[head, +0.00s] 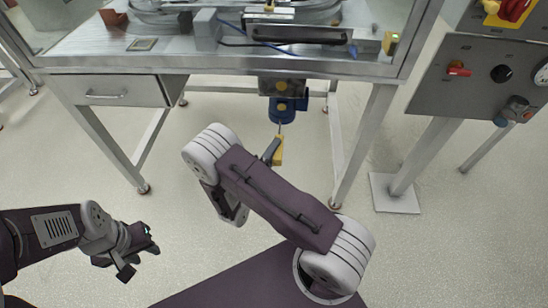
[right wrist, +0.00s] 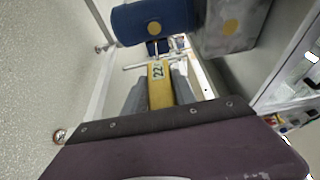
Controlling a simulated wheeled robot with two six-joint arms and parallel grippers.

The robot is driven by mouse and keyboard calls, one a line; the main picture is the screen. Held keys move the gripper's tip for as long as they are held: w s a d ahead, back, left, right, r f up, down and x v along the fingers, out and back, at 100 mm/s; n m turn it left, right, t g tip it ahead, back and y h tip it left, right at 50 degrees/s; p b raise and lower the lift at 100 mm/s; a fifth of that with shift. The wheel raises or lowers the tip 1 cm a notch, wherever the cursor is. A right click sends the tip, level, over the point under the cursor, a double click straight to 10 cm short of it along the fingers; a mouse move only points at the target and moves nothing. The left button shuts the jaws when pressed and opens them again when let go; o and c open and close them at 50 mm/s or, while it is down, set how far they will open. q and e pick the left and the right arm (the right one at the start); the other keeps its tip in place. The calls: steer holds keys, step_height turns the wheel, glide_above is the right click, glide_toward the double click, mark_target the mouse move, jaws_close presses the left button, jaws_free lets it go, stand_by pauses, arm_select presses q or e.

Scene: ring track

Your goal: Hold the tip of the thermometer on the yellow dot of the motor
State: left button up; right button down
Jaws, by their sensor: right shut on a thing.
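The thermometer (head: 278,152) is a yellow body with a thin metal probe; its display reads "22" in the right wrist view (right wrist: 160,92). My right gripper (head: 272,150) is shut on it, with one finger on each side in the right wrist view (right wrist: 160,88). The probe points at the blue motor (head: 290,104) under the table. My left gripper (head: 138,258) is open and empty, low at the left.
The metal table (head: 220,62) stands above, with a drawer (head: 108,91) at left and legs on both sides. A control panel (head: 480,78) stands at right. The floor below is clear.

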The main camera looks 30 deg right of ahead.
mark_target(276, 135)
steer(key=w+d, duration=0.1)
steer(key=w+d+b, duration=0.1)
steer(key=w, duration=0.1)
steer(key=shift+w+d, duration=0.4)
steer(key=shift+w, duration=0.25)
steer(key=shift+w+d, duration=0.35)
steer(key=shift+w, duration=0.3)
stand_by(1.3)
steer(key=s+a+p, duration=0.1)
steer(key=s+a, duration=0.1)
steer(key=s, duration=0.2)
steer(key=s+a+p, duration=0.2)
steer(key=s+a, duration=0.1)
steer(key=s, duration=0.1)
steer(key=s+a+p, duration=0.2)
steer(key=s+a, duration=0.1)
steer(key=s, duration=0.2)
steer(key=shift+s+a+r, duration=0.1)
steer(key=shift+s+a, duration=0.1)
steer(key=shift+s, duration=0.15)
steer(key=shift+a, duration=0.1)
